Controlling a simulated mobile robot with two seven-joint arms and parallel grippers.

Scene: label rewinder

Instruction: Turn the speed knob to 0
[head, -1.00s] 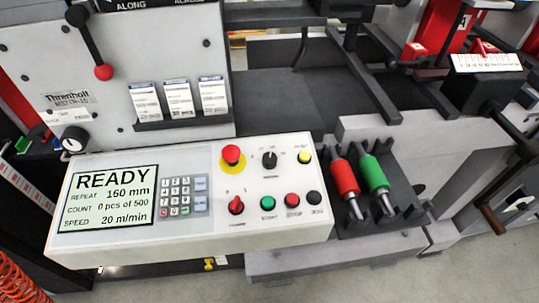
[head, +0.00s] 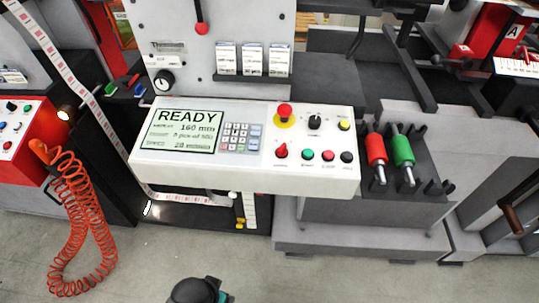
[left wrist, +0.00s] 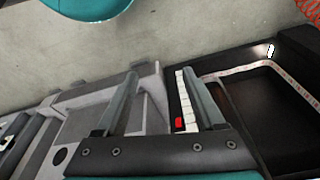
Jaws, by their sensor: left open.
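The white control panel (head: 245,180) stands in the middle of the head view. A black rotary knob (head: 315,122) sits on it, right of the red mushroom button (head: 285,111). Another black knob (head: 164,81) with a white dial is on the machine face at upper left. Their labels are too small to read, so I cannot tell which is the speed knob. The display (head: 187,131) reads READY, with a speed line near 20. My left gripper (left wrist: 160,74) is open and empty in the left wrist view, apart from both knobs. My right gripper is not in view.
A red selector (head: 281,151) and several push buttons share the panel. A red roller (head: 376,150) and a green roller (head: 402,151) lie in a black rack at right. An orange coiled hose (head: 68,250) hangs at left.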

